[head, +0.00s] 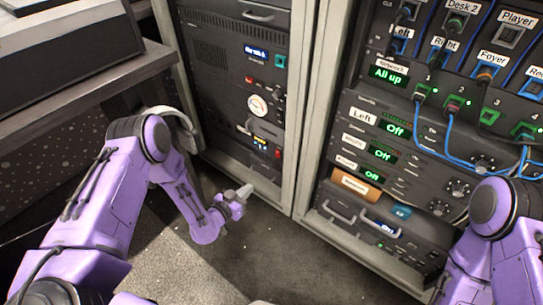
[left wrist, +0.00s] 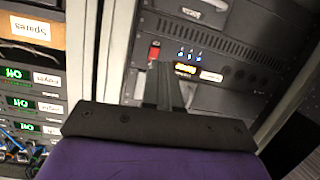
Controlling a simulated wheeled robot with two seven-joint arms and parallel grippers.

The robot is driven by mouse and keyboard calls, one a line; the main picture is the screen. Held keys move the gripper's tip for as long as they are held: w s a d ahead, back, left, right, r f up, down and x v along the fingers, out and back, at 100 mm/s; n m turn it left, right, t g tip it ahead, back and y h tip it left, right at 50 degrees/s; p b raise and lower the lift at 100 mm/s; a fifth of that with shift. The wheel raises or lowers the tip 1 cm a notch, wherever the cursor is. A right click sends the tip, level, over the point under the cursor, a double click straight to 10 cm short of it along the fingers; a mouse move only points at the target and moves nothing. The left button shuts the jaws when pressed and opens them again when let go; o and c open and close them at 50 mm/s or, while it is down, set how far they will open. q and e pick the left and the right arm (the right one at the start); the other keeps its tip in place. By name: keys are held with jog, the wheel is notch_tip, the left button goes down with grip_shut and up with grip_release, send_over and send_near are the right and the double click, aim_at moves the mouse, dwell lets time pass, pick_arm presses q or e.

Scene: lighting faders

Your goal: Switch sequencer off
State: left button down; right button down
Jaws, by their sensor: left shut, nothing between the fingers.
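The left rack holds a dark unit (head: 240,150) low down, with a small lit yellow label and a red switch (head: 277,153) at its right end. I take it for the sequencer, but its name is too small to read. In the left wrist view, which looks upside down, the red switch (left wrist: 154,50) shows at the left, beside several lit blue lamps (left wrist: 188,54). The switch's position cannot be told. My left gripper (head: 245,190) is shut and empty, in front of and below that unit, apart from it. Its fingers (left wrist: 160,68) point toward the switch. My right gripper is out of view.
Another red switch (head: 250,79) and a round meter (head: 257,106) sit higher in the left rack. A pale post (head: 307,110) divides it from the right rack, where blue cables hang. A dark desk (head: 90,95) stands left. Carpet (head: 255,255) lies clear in front.

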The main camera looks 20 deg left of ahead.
aim_at(277, 156)
pick_arm(q)
jog(key=shift+w+a+r+m+t+h, duration=0.15)
jog(key=shift+w+r+m+t+h, duration=0.4)
jog(key=shift+w+r+m, duration=0.45)
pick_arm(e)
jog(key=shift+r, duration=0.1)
pick_arm(q)
jog(key=shift+w+r, duration=0.15)
